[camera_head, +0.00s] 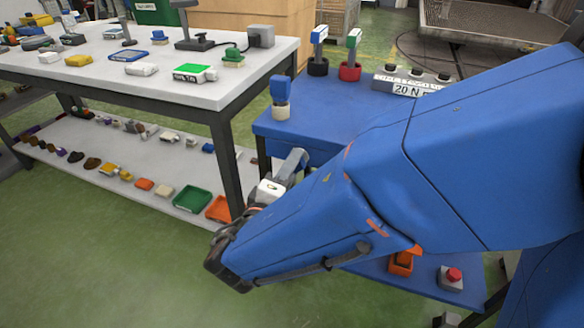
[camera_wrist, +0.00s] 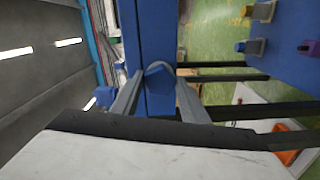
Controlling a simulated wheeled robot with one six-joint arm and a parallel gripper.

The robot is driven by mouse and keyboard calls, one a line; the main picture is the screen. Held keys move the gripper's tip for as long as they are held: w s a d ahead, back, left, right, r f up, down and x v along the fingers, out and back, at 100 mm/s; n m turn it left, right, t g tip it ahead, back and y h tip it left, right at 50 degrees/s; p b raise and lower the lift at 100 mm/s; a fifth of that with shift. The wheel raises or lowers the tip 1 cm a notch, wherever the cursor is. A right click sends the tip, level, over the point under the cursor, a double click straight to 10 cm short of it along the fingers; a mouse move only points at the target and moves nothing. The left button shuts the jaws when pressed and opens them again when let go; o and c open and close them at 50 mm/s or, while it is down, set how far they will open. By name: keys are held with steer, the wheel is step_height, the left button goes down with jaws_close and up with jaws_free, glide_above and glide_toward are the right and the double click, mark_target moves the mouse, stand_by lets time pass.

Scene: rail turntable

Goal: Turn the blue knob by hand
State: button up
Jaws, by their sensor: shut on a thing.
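A blue knob with a faceted end (camera_wrist: 158,72) sits between the two grey fingers of my gripper (camera_wrist: 159,84) in the wrist view. The fingers lie on either side of it and are shut on it. In the head view my gripper (camera_head: 293,166) is at the near left side of the blue bench (camera_head: 300,132). There the knob in the grip cannot be made out, and my blue arm covers much of the bench. How far the knob is turned cannot be told.
On the bench stand a blue-topped piece (camera_head: 281,93), a blue-topped lever (camera_head: 318,45), a green-topped lever (camera_head: 352,50) and a box marked 20 N (camera_head: 408,82). A red button (camera_head: 452,277) is lower right. A white table (camera_head: 215,90) with many small objects stands left.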

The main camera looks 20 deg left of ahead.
steer(key=m, duration=0.4)
steer(key=shift+f+m, duration=0.1)
steer(key=shift+m, duration=0.3)
stand_by(0.4)
steer(key=o, duration=1)
steer(key=shift+s, duration=0.1)
steer(key=s, duration=0.5)
steer(key=s+a, duration=0.1)
steer(key=s, duration=1.1)
steer(key=shift+s+a, duration=0.1)
steer(key=shift+a, duration=0.05)
